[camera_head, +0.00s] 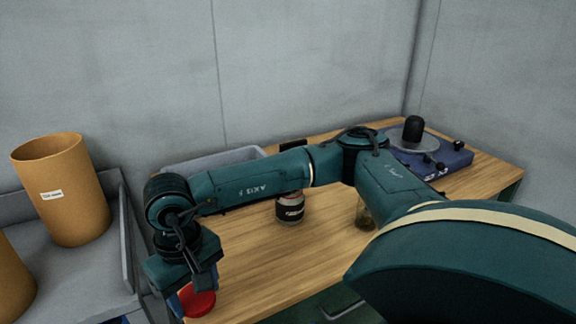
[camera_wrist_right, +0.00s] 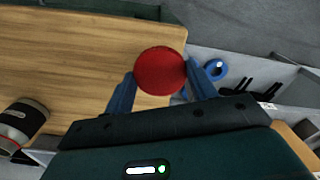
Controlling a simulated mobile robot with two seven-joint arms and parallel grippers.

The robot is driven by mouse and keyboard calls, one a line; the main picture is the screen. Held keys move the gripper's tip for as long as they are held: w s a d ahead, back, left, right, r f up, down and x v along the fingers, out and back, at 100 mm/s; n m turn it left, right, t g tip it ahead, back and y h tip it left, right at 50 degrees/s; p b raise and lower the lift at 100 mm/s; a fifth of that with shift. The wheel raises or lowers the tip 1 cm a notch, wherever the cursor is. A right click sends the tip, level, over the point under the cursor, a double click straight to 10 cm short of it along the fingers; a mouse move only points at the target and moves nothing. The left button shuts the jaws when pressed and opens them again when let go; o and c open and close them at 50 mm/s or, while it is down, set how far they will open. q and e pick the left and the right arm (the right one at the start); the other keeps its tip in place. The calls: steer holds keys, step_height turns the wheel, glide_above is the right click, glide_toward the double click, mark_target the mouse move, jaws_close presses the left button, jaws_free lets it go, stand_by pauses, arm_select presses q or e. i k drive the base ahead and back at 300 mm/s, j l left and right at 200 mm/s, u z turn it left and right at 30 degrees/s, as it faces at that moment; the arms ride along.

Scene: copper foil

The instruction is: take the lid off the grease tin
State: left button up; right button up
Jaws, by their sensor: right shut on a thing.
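My right gripper (camera_head: 190,292) hangs at the left edge of the table (camera_head: 262,282). It is shut on a round red lid (camera_head: 199,305), which also shows between the blue fingers in the right wrist view (camera_wrist_right: 160,70). A tin with a dark label (camera_head: 290,209) stands on the table, right of the gripper and apart from the lid. My right arm hides its top in the head view. It also shows at the left edge of the right wrist view (camera_wrist_right: 20,124), partly cut off. My left gripper is in neither view.
A grey shelf (camera_head: 95,265) left of the table holds tan cylinders (camera_head: 62,190). A grey bin (camera_head: 215,160) stands at the table's back. A blue device with a round plate (camera_head: 450,158) is at back right. A glass jar (camera_head: 364,216) is partly behind my arm.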

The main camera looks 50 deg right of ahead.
mark_target(290, 210)
steer(key=k+l, duration=0.1)
steer(key=l, duration=0.25)
steer(key=k+l, duration=0.15)
steer(key=l, duration=0.2)
steer(key=k+l+u, duration=0.1)
steer(key=l, duration=0.2)
steer(key=k+l, duration=0.15)
steer(key=l, duration=0.2)
steer(key=k+l, duration=0.15)
steer(key=l, duration=0.2)
